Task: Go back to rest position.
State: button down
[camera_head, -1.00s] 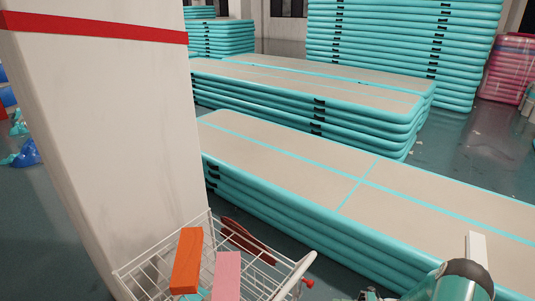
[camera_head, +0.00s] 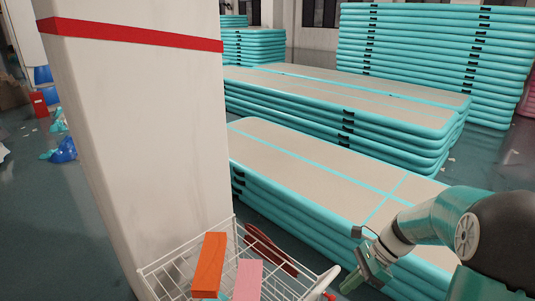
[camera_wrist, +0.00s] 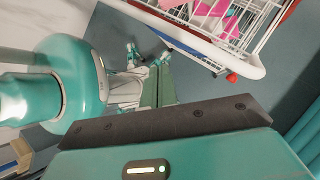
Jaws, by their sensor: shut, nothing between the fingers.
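My gripper (camera_head: 358,281) shows at the lower right of the head view, at the end of my teal arm, in front of the near mat stack. Its fingers are shut and empty. It is just to the right of the white wire cart's handle and apart from it. In the wrist view the two green fingers of my gripper (camera_wrist: 158,88) lie side by side, with the cart beyond them at the upper right.
A white wire cart (camera_head: 166,277) holds an orange block (camera_head: 209,262) and a pink block (camera_head: 248,279). A white pillar (camera_head: 140,140) stands at left. Teal-edged mat stacks (camera_head: 300,172) fill the middle and right. Open floor (camera_head: 60,220) lies left of the pillar.

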jog(key=s+a+r+n+t+h, duration=0.2)
jog(key=s+r+n+t+h, duration=0.1)
jog(key=s+r+n, duration=0.4)
jog(key=s+a+r+n+t+h, duration=0.3)
jog(key=s+r+n, duration=0.5)
jog(key=n, duration=0.4)
jog(key=shift+s+r+t+h, duration=0.3)
jog(key=shift+r+t+h, duration=0.3)
jog(key=shift+t+h, duration=0.15)
